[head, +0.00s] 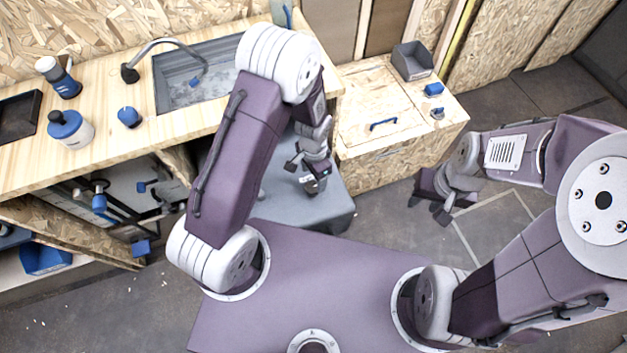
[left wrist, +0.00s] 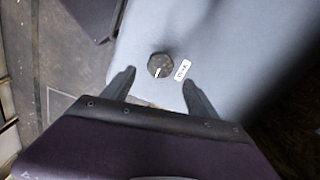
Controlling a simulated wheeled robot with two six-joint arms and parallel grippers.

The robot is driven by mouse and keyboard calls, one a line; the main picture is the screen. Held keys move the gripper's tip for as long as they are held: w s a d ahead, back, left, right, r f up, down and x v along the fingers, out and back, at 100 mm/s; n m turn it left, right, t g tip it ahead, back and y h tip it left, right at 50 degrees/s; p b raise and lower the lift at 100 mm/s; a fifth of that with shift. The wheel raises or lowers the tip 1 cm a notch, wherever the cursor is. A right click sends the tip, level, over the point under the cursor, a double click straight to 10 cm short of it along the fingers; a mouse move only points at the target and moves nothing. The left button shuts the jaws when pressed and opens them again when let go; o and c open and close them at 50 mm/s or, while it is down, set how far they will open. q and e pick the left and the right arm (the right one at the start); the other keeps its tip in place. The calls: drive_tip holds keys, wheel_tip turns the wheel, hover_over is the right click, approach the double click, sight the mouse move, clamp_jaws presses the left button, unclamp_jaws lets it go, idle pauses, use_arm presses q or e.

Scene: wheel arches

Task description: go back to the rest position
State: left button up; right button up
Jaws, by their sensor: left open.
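My left gripper (head: 300,174) hangs below its raised arm, over a grey-blue surface in front of the wooden counter. In the left wrist view, its two fingers (left wrist: 158,90) are spread apart with nothing between them. A dark round knob and a small white label lie on the grey surface beyond the fingertips. My right gripper (head: 428,207) is over the floor at the right, below the wooden box. Its fingers look apart and I see nothing held in them.
The counter (head: 120,105) at the back left bears a sink (head: 185,85), a faucet and several bottles. A wooden box (head: 385,105) stands right of it, with a grey bin (head: 412,60) and blue items. An open cabinet (head: 120,205) is below the counter. Floor is free at the right.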

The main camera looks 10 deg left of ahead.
use_arm(q)
drive_tip(key=shift+r, duration=1.75)
